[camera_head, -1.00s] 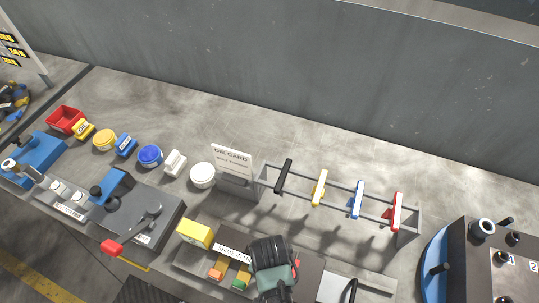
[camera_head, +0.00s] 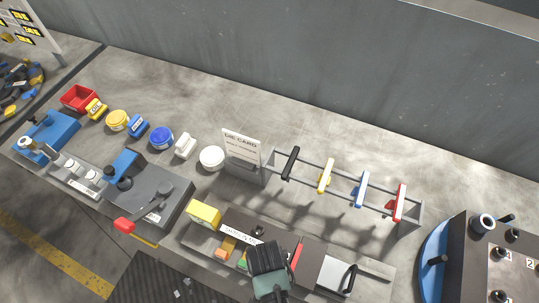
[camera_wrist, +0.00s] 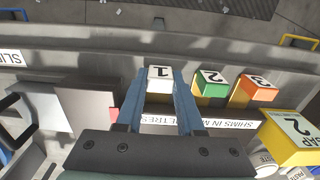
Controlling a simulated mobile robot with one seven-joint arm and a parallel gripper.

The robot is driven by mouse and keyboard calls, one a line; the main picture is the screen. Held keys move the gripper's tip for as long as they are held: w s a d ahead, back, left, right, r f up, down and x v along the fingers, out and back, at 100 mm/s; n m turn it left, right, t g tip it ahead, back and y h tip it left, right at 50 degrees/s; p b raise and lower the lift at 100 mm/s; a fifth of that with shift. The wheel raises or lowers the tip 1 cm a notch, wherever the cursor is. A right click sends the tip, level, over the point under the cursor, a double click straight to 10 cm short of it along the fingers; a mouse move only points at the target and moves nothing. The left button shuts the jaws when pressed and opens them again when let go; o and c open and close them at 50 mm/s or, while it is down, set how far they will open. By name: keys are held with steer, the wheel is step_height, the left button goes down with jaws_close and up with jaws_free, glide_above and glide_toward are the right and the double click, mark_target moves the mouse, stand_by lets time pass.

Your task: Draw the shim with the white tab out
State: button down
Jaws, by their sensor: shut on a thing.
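The shim's white tab (camera_wrist: 160,73), marked 1, sits between the two blue fingers of my gripper (camera_wrist: 160,84) in the wrist view. My gripper is shut on it. In the head view my gripper (camera_head: 268,258) hides the white tab. The green tab (camera_wrist: 211,84), marked 2, and the orange tab (camera_wrist: 257,88), marked 3, stand in a row to its right in the wrist view. A label strip (camera_wrist: 205,124) reading "SHIMS IN M..." runs along the holder, partly covered by my gripper. How far the white-tab shim sits in its slot is hidden.
A yellow block (camera_head: 204,213) marked GAP 2 stands beside the orange tab. A red part (camera_head: 296,256) and a light plate with a black handle (camera_head: 350,279) lie on the right. Behind is a rack (camera_head: 311,174) with several coloured handles.

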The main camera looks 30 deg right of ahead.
steer(key=shift+s+a, duration=0.1)
steer(key=shift+a, duration=0.05)
steer(key=c, duration=0.5)
jaws_free()
step_height(320, 180, up, 13)
steer(key=shift+f, duration=0.1)
stand_by(0.4)
